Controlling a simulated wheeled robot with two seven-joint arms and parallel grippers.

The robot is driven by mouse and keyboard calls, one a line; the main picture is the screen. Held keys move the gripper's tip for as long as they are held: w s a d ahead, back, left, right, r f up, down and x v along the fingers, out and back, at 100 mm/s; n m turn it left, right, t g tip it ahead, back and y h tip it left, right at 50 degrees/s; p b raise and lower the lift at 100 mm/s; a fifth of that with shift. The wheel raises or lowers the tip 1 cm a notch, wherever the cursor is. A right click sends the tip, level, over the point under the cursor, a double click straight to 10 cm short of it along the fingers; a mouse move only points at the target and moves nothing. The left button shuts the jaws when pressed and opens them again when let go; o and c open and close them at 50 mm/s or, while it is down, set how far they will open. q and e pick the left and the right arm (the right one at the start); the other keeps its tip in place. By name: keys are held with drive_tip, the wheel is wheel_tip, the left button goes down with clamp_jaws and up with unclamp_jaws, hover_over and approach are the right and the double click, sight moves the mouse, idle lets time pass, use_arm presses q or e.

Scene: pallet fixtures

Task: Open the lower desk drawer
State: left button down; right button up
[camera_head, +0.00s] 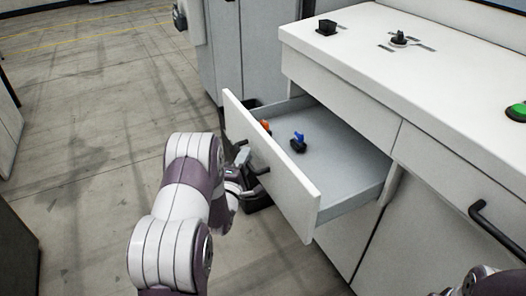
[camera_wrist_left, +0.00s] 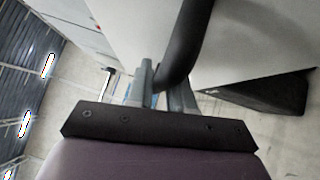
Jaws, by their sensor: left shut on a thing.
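The white desk drawer (camera_head: 270,165) stands pulled out from the desk, below an upper front panel (camera_head: 342,100). Its grey inside shows. My left gripper (camera_head: 246,178) is at the outer face of the drawer front, at its dark handle (camera_head: 263,170). In the left wrist view the black curved handle (camera_wrist_left: 184,45) passes between the fingers of my left gripper (camera_wrist_left: 162,88), which is shut on it. Part of my right arm shows at the bottom right corner of the head view; its gripper fingers are out of view.
A blue-and-black item (camera_head: 298,142) and an orange one (camera_head: 266,126) lie in the drawer. The desktop (camera_head: 440,85) holds a black block (camera_head: 327,27), a dark knob (camera_head: 399,38) and a green button (camera_head: 517,111). Another handle (camera_head: 490,222) is at right. Open floor (camera_head: 90,130) lies left.

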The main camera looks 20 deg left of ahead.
use_arm(q)
drive_tip(key=shift+s+a, duration=0.85)
drive_tip(key=shift+s, duration=0.3)
drive_tip(key=c, duration=1.1)
unclamp_jaws()
drive_tip(key=s, duration=0.4)
drive_tip(key=s+d+f, duration=0.1)
drive_tip(key=s, duration=0.3)
drive_tip(key=s+p, duration=0.1)
drive_tip(key=s, duration=0.3)
drive_tip(key=shift+s+d+f, duration=0.2)
drive_tip(key=shift+d+f, duration=0.1)
drive_tip(key=shift+f, duration=0.1)
